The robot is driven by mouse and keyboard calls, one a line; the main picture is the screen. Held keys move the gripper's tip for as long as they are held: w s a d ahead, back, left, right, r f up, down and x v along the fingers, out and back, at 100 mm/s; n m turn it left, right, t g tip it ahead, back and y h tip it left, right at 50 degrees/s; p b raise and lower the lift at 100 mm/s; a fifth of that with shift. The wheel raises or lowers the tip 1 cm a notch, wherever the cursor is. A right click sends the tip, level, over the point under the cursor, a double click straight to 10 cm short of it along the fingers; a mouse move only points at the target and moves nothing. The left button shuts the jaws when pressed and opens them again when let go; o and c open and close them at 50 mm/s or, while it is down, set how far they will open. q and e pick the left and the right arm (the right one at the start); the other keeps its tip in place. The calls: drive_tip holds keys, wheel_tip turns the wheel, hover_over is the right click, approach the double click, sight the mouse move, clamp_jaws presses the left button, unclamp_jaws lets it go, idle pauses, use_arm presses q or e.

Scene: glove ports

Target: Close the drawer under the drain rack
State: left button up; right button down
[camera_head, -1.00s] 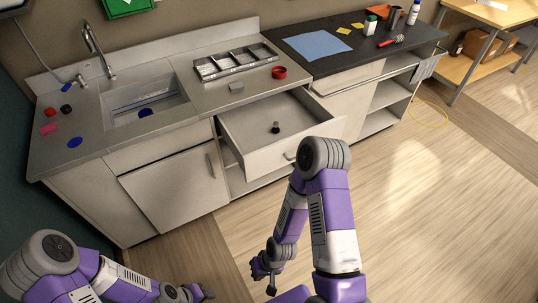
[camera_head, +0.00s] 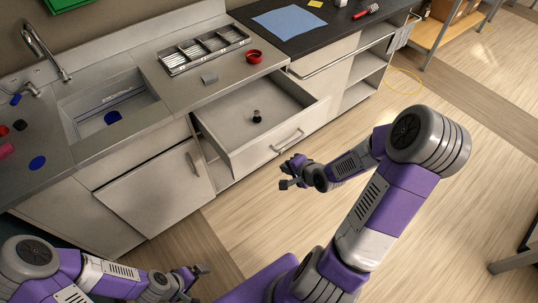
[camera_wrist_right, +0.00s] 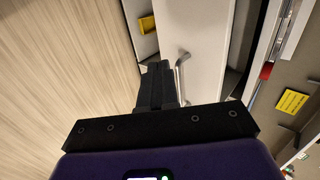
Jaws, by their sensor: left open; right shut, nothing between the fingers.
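The drawer (camera_head: 232,137) under the counter with the drain rack (camera_head: 205,49) is pulled out, and its inside is visible. A small dark object (camera_head: 257,117) stands in it. The drawer's front carries a bar handle (camera_head: 287,141). My right gripper (camera_head: 287,180) is shut and empty, just in front of and below the handle. In the right wrist view the shut fingers (camera_wrist_right: 155,83) point at the drawer front (camera_wrist_right: 194,42), beside the handle (camera_wrist_right: 182,66); contact cannot be told. My left gripper (camera_head: 197,276) is open and empty, low at the left, away from the drawer.
A sink (camera_head: 112,103) and cabinet door (camera_head: 157,190) are left of the drawer. A dark worktop with a blue sheet (camera_head: 289,23) is right. The floor before the drawer is clear.

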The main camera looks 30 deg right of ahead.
drive_tip(key=b, duration=0.9)
approach(264, 153)
drive_tip(key=x, duration=0.3)
drive_tip(key=s+f+x, duration=0.1)
drive_tip(key=x, duration=0.1)
drive_tip(key=shift+w+f, duration=0.15)
drive_tip(key=shift+w, duration=0.15)
drive_tip(key=shift+w+a, duration=0.1)
drive_tip(key=shift+w, duration=0.45)
drive_tip(key=shift+w+m, duration=0.1)
drive_tip(key=shift+m, duration=0.2)
